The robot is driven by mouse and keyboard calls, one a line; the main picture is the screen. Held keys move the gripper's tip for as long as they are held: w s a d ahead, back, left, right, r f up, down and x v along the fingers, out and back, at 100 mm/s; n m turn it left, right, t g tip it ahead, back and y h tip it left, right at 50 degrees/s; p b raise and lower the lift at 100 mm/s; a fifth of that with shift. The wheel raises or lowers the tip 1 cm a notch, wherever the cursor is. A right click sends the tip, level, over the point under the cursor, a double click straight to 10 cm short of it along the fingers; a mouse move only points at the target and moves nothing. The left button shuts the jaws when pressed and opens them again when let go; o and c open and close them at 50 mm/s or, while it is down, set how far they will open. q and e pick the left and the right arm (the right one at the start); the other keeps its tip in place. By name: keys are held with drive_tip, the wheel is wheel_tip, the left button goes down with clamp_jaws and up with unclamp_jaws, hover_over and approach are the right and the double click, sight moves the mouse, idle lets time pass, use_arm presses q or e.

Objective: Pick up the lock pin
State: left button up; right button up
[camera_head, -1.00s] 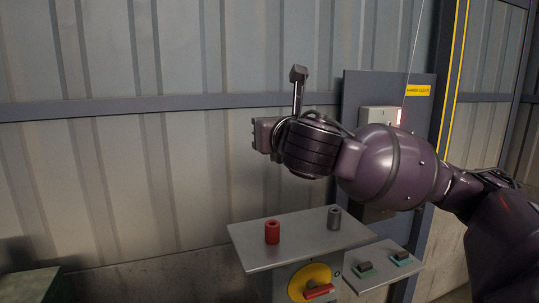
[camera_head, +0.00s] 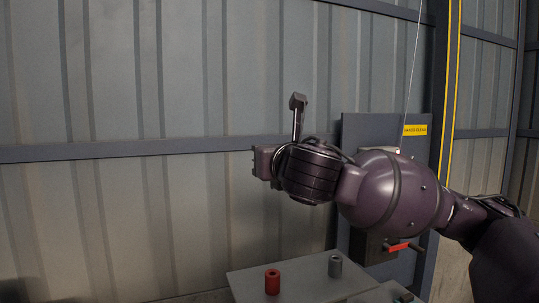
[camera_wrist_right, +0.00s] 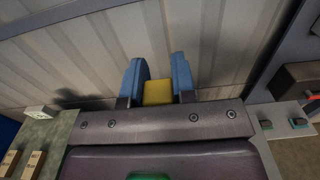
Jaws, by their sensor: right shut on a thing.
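In the wrist view my right gripper (camera_wrist_right: 157,92) has two blue finger pads closed on a yellow piece (camera_wrist_right: 158,91). Only a block-like part of this piece shows; I cannot tell whether it is the lock pin. In the head view the right gripper (camera_head: 262,162) is held in the air well above the grey table (camera_head: 300,290), in front of the metal wall. Its fingertips and what they hold cannot be made out there. No separate lock pin can be made out. My left gripper is out of view.
A red cylinder (camera_head: 272,282) and a grey cylinder (camera_head: 335,266) stand on the grey table. A dark panel with a red lever (camera_head: 398,247) is behind my right arm. In the wrist view, wooden blocks (camera_wrist_right: 20,163) lie at lower left and a dark box (camera_wrist_right: 298,80) is at right.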

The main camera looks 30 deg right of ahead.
wheel_tip(320, 180, up, 2)
drive_tip(key=shift+r+p, duration=0.1)
drive_tip(key=shift+p, duration=0.65)
drive_tip(key=shift+r, duration=0.25)
drive_tip(key=shift+r, duration=0.55)
